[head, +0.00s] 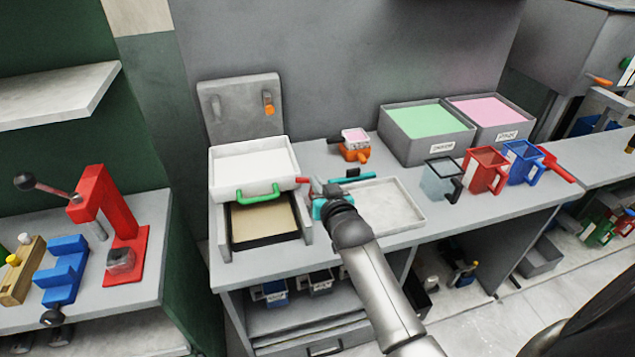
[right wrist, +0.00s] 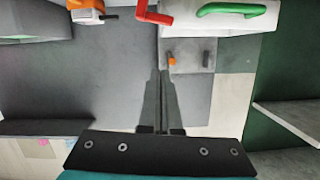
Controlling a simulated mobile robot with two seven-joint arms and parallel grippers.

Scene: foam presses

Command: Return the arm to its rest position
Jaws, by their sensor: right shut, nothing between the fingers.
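My right arm (head: 375,285) reaches in from the bottom right, over the front of the bench. Its gripper (head: 318,188) is beside the right side of the white press box with the green handle (head: 258,194), near the box's red lever (head: 303,181). In the right wrist view the two dark fingers (right wrist: 163,102) are together with nothing between them. That view is upside down, with the press box (right wrist: 240,18) and red lever (right wrist: 150,14) at its top edge. Whether the gripper touches the lever is unclear. My left gripper is not in view.
A shallow pale tray (head: 405,212) lies right of the gripper. Behind stand an orange-based small device (head: 354,152) and bins of green (head: 425,119) and pink foam (head: 488,109). Clear, red (head: 484,172) and blue jugs stand right. A red press (head: 103,215) stands on the left bench.

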